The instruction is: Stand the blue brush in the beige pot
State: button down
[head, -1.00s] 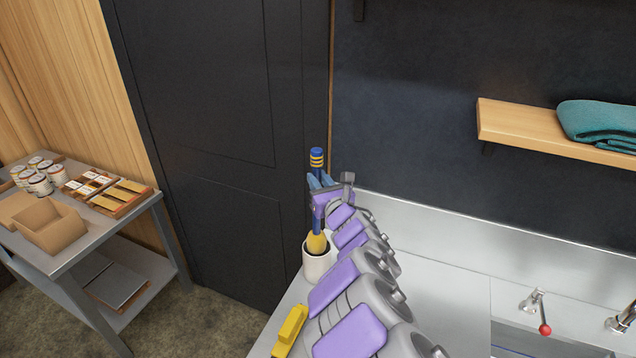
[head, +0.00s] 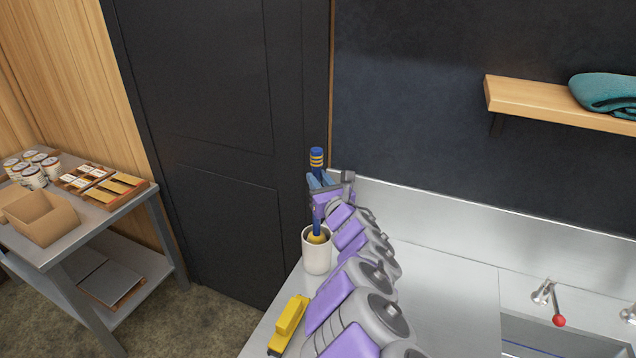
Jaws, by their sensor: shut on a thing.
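The blue brush (head: 317,228) has a blue handle with yellow bands at its top and a yellow head at its lower end. It is upright, and its yellow head is partly inside the mouth of the beige pot (head: 316,258). The pot looks off-white and stands upright on the steel counter. My gripper (head: 319,184) is shut on the brush handle, above the pot. The arm hides part of the pot's right side. Whether the brush touches the pot's bottom cannot be seen.
A yellow brush-like block (head: 289,325) lies on the counter (head: 440,265) near its left edge. A sink with a red-knobbed tap (head: 558,320) is at right. A wooden shelf (head: 540,103) holds a teal cloth (head: 606,93). A steel cart (head: 100,222) stands at left.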

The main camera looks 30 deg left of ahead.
jog(key=shift+f, duration=0.15)
jog(key=c, duration=0.9)
grip_release()
